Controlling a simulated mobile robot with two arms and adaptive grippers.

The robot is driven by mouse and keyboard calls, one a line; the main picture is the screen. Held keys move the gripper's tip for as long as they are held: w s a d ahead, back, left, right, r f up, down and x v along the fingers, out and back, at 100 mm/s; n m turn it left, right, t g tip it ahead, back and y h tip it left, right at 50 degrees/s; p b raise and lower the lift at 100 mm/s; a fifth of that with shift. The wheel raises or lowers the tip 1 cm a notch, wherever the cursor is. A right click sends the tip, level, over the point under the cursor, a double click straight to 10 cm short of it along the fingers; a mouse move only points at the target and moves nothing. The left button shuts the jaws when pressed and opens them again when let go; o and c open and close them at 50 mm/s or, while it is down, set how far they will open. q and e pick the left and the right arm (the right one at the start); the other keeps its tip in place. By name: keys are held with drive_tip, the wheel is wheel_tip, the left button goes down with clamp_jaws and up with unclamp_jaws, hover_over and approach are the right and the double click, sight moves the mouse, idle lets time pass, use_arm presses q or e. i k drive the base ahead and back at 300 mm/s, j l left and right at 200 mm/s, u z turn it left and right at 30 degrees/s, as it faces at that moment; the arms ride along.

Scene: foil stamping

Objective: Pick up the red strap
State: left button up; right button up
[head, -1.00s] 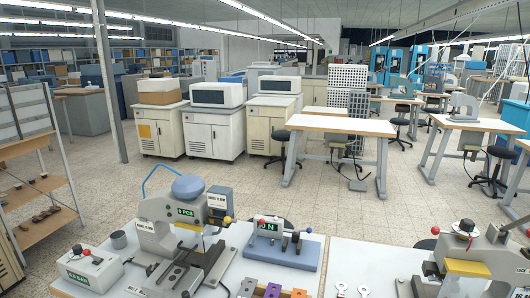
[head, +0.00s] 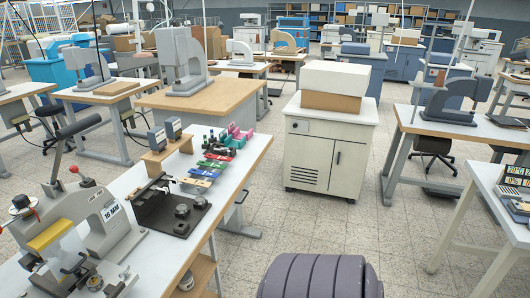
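I cannot make out a red strap for certain in the head view. A row of small coloured pieces (head: 205,170), green, red and blue, lies on the white workbench (head: 130,180) at the left; a red one (head: 212,164) is among them, too small to tell what it is. Neither of my grippers is in view.
A press with a yellow block (head: 50,236) and a black-based device (head: 170,208) stand on the bench. A white cabinet (head: 326,160) carries boxes. A purple-grey ribbed object (head: 320,278) is at the bottom edge. Tiled floor (head: 400,225) is open between the cabinet and right-hand tables.

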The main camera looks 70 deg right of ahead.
sight(213, 157)
drive_tip(key=z, duration=1.95)
